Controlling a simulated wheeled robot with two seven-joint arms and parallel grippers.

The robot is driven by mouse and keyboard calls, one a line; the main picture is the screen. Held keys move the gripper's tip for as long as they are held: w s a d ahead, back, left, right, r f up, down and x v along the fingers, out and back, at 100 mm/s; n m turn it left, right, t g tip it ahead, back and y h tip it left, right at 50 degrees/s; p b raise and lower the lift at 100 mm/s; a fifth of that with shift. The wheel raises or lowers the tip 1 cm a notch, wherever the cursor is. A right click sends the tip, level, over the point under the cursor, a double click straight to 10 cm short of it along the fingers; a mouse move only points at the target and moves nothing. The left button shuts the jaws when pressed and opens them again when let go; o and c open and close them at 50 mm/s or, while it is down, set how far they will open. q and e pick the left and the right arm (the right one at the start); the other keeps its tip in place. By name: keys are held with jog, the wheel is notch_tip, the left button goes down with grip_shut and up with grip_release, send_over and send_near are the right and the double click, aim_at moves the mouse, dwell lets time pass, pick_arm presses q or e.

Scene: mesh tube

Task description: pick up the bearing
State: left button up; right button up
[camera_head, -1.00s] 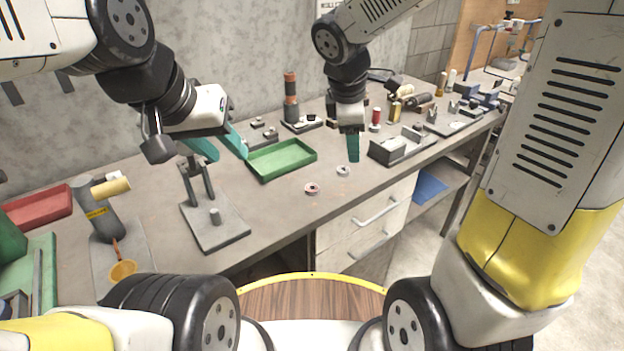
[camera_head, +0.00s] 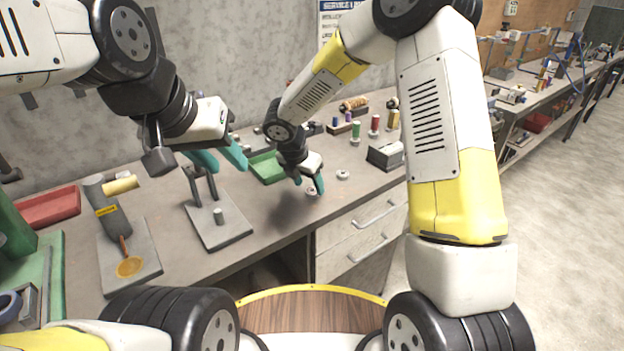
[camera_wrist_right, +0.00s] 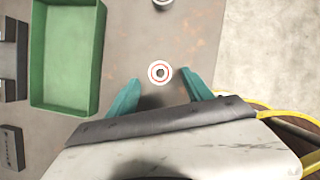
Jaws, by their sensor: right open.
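A small white ring with a red inner band and dark centre, seemingly the bearing (camera_head: 311,191), lies flat on the workbench. In the right wrist view the bearing (camera_wrist_right: 160,73) is just beyond and between the fingertips, with bench showing on both sides. My right gripper (camera_head: 309,184) is open and empty, pointing down over it; its teal fingers (camera_wrist_right: 161,90) partly cover the ring in the head view. A second pale ring (camera_head: 343,175) lies to the right and is cut off at the top of the wrist view (camera_wrist_right: 163,3). My left gripper (camera_head: 221,160) is open and empty, raised at left.
A green tray (camera_head: 266,169) lies left of the right gripper. A grey stand (camera_head: 222,232) with uprights is further left, near a hammer-like tool and a red tray (camera_head: 48,209). A grey box (camera_head: 386,156) and spools stand to the right.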

aim_at(312, 192)
jog(key=shift+x, duration=1.15)
grip_shut()
jog(key=shift+r, duration=0.15)
